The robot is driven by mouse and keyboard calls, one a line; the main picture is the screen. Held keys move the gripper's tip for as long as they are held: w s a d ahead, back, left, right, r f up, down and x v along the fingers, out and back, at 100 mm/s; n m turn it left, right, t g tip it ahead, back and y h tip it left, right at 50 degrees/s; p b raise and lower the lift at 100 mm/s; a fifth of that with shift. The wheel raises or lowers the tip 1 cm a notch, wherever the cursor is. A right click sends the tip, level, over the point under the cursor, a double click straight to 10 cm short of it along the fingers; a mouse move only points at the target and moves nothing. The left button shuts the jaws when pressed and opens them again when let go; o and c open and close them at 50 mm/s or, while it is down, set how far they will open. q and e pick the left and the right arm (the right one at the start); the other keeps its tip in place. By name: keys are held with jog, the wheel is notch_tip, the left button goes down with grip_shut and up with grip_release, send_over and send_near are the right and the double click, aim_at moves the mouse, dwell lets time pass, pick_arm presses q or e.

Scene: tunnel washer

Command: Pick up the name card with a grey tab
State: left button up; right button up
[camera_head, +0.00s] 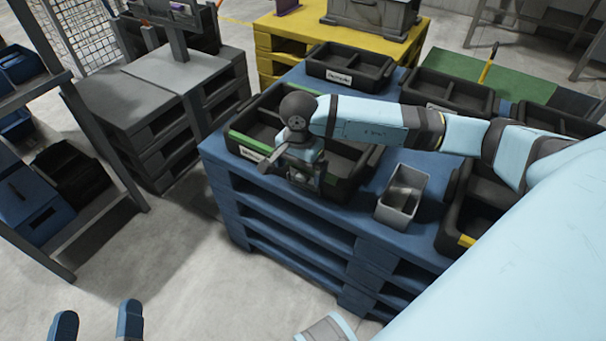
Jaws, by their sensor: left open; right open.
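I cannot make out a name card with a grey tab. A black divided tray (345,190) on the blue pallet stack (300,225) has a green strip (250,143) along its front-left edge and a small white label (252,155). My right gripper (292,172) is over this tray's near side, open, and its wrist hides part of the tray; I cannot tell whether it touches anything. My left gripper (96,326) is open and empty at the bottom left, above the floor and far from the trays.
A grey open bin (400,194) stands right of the tray. More black trays stand behind (350,68) and at right, one with a yellow strip (466,240). A grey pallet stack (150,100) and a shelf rack are at left. Floor between is clear.

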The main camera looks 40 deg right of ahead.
aim_at(303, 177)
notch_tip(303, 177, down, 3)
jog(key=shift+r, duration=0.1)
jog(key=c, duration=0.7)
pick_arm(q)
jog(key=shift+s+d+r+t+h, duration=0.15)
jog(key=shift+r+t+h, duration=0.1)
jog(key=shift+r, duration=0.3)
jog(key=shift+w+d+r+t+h, duration=0.15)
jog(key=shift+r+t, duration=0.1)
jog(key=shift+r, duration=0.3)
jog(key=shift+s, duration=0.1)
